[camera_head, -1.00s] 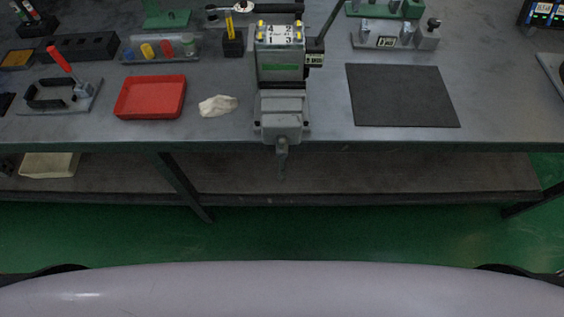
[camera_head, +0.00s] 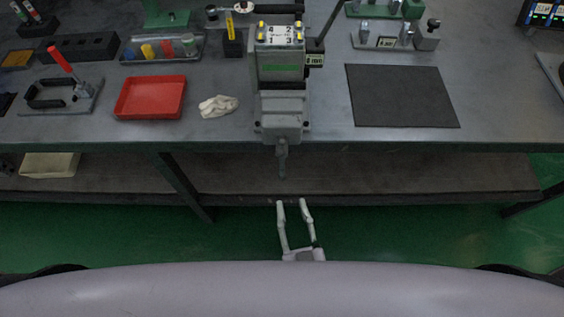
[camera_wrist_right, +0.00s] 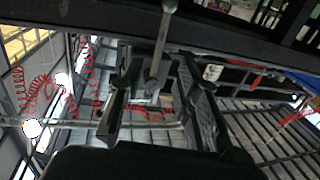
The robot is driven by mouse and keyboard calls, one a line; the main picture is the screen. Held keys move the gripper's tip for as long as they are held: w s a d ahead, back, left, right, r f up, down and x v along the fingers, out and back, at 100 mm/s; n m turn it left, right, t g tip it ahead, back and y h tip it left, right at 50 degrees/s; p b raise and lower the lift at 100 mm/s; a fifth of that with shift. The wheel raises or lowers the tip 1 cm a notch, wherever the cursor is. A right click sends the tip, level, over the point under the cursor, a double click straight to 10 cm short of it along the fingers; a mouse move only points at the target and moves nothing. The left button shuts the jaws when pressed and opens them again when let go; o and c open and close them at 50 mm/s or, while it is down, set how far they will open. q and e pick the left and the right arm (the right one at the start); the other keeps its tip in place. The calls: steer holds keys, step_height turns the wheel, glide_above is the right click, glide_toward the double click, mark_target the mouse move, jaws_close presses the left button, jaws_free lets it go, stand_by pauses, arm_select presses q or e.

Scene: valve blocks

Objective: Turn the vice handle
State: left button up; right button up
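The grey vice (camera_head: 283,103) sits at the front edge of the workbench and holds a valve block (camera_head: 281,55) with numbered marks on top. Its handle (camera_head: 282,158) hangs down in front of the bench edge. My right gripper (camera_head: 293,203) is open and empty, below and just in front of the handle in the head view. In the right wrist view the handle (camera_wrist_right: 161,50) shows as a grey bar with a rounded end, and the open fingers (camera_wrist_right: 158,88) are on either side of its lower part. I cannot tell whether they touch it. My left gripper is not in view.
The workbench (camera_head: 320,120) carries a red tray (camera_head: 150,97), a white cloth (camera_head: 218,106) and a black mat (camera_head: 402,95). A toggle clamp with a red handle (camera_head: 60,60) stands at the left. A lower shelf (camera_head: 400,175) runs beneath the bench top.

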mark_target(283, 168)
steer(key=w, duration=0.4)
steer(key=w+a, duration=0.1)
steer(key=w, duration=0.2)
steer(key=w+a, duration=0.1)
steer(key=w, duration=0.3)
steer(key=shift+w+a+p, duration=0.2)
steer(key=shift+w+p, duration=0.15)
steer(key=shift+p, duration=0.05)
jaws_close()
